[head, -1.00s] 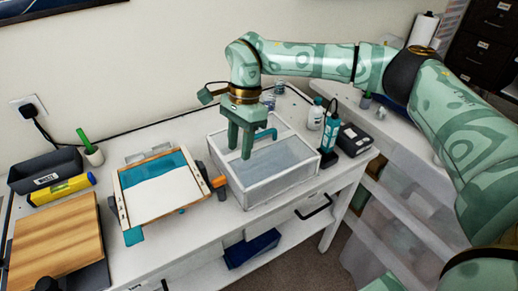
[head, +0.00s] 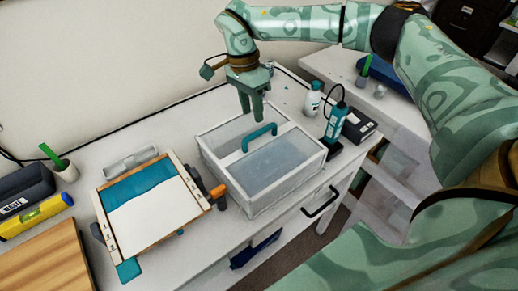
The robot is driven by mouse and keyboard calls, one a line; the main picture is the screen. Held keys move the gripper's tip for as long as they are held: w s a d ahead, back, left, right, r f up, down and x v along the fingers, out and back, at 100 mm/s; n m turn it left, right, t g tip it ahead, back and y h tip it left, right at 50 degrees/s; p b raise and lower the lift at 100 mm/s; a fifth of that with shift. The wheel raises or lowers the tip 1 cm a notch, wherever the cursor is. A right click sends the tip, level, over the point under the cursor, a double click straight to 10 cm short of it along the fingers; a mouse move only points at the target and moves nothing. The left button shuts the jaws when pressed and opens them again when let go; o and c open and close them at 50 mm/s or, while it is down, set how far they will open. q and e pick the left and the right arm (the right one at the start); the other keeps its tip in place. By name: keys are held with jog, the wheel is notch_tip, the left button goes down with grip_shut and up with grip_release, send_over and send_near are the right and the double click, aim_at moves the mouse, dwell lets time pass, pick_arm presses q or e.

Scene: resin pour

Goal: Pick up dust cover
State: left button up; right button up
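The dust cover (head: 231,174) is a white-framed box with a clear top and a teal handle (head: 259,136). It sits on the white workbench, right of the wooden-framed tray. My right gripper (head: 251,114) points down over the back part of the cover, just behind or above the handle. Its two fingers are apart with nothing between them. I cannot tell the exact gap between fingertips and handle. My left gripper is not in view.
The wooden-framed tray (head: 181,232) with a white and teal sheet lies left of the cover; an orange-handled tool (head: 218,192) stands between them. A teal bottle (head: 336,122), white bottle (head: 312,99) and black box (head: 358,127) stand close on the right.

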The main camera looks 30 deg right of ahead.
aim_at(257, 132)
notch_tip(257, 132, down, 3)
jog(key=shift+s+r, duration=0.1)
jog(key=f, duration=0.1)
jog(key=s+f, duration=0.1)
jog(key=f, duration=0.3)
jog(key=shift+s+d+f+b, duration=0.25)
jog(key=shift+d+b, duration=0.05)
grip_shut()
